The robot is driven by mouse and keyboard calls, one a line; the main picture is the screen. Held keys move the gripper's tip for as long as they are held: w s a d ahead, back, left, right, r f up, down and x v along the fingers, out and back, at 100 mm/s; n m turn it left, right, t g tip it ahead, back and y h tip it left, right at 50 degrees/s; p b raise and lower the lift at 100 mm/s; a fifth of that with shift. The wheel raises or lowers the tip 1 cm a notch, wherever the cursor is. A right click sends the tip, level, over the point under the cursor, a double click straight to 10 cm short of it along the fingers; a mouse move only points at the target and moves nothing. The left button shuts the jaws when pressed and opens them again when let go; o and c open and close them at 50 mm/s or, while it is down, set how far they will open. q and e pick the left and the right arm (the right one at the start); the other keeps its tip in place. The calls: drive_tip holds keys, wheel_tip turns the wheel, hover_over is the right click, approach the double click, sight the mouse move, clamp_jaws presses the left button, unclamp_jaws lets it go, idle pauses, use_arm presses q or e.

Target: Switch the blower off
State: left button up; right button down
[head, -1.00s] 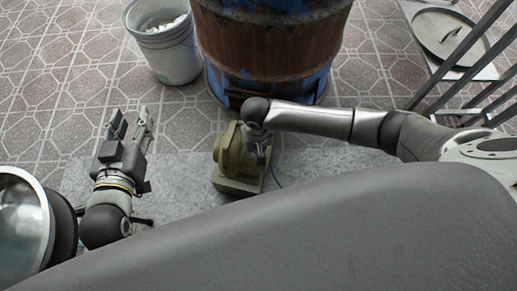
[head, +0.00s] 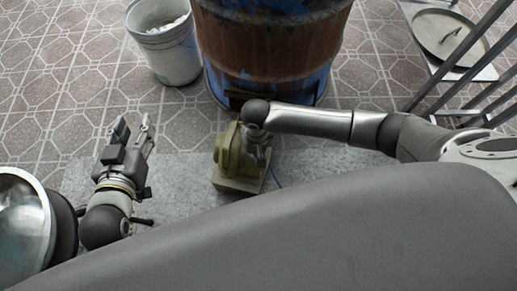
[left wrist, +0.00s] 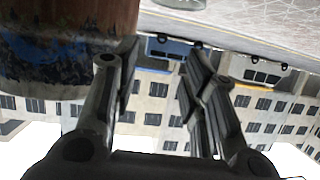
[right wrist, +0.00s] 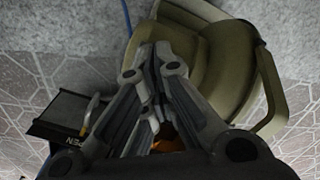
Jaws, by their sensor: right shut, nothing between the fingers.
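The olive-green blower (head: 232,160) stands on the grey slab in front of the barrel. Its rounded housing (right wrist: 225,65) and curved handle fill the upper right of the right wrist view. My right gripper (head: 262,160) points down at the blower's right side. In the right wrist view its fingers (right wrist: 155,55) are together and empty, close against the housing; I cannot tell whether they touch it. The switch is not clearly visible. My left gripper (head: 133,128) is open and empty, above the floor left of the blower; its spread fingers also show in the left wrist view (left wrist: 155,75).
The rusty blue barrel (head: 270,50) stands right behind the blower. A white bucket (head: 168,50) is left of it. A metal bowl (head: 22,225) is at the far left. A round lid (head: 450,38) and metal rails are at the right. A blue cord (right wrist: 127,18) runs by the blower.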

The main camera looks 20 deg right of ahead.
drive_tip(key=shift+r+p, duration=0.55)
drive_tip(key=shift+p, duration=0.1)
drive_tip(key=shift+r+p, duration=0.25)
drive_tip(key=shift+p, duration=0.1)
drive_tip(key=shift+r, duration=0.25)
drive_tip(key=shift+p, duration=0.35)
drive_tip(key=shift+r+p, duration=0.7)
drive_tip(key=shift+p, duration=0.15)
use_arm(q)
drive_tip(key=shift+s+a+f+g+y+p, duration=0.55)
drive_tip(key=shift+s+a+f+g, duration=0.85)
drive_tip(key=shift+s+f+g, duration=1.75)
drive_tip(key=shift+s+a+f+g+y+p, duration=0.2)
drive_tip(key=shift+s+a+f+g+y, duration=1.15)
drive_tip(key=shift+s, duration=3.3)
use_arm(e)
drive_tip(key=shift+r, duration=0.55)
drive_tip(key=shift+r+p, duration=0.5)
drive_tip(key=shift+p, duration=0.15)
drive_tip(key=shift+r+p, duration=0.45)
drive_tip(key=shift+p, duration=0.15)
use_arm(q)
wheel_tip(320, 180, down, 10)
drive_tip(key=w+g+h, duration=0.1)
drive_tip(key=shift+w+d+r+n+g, duration=0.2)
drive_tip(key=shift+w+r+n+g, duration=0.1)
drive_tip(key=shift+w+g, duration=0.1)
use_arm(e)
drive_tip(key=shift+r, duration=0.1)
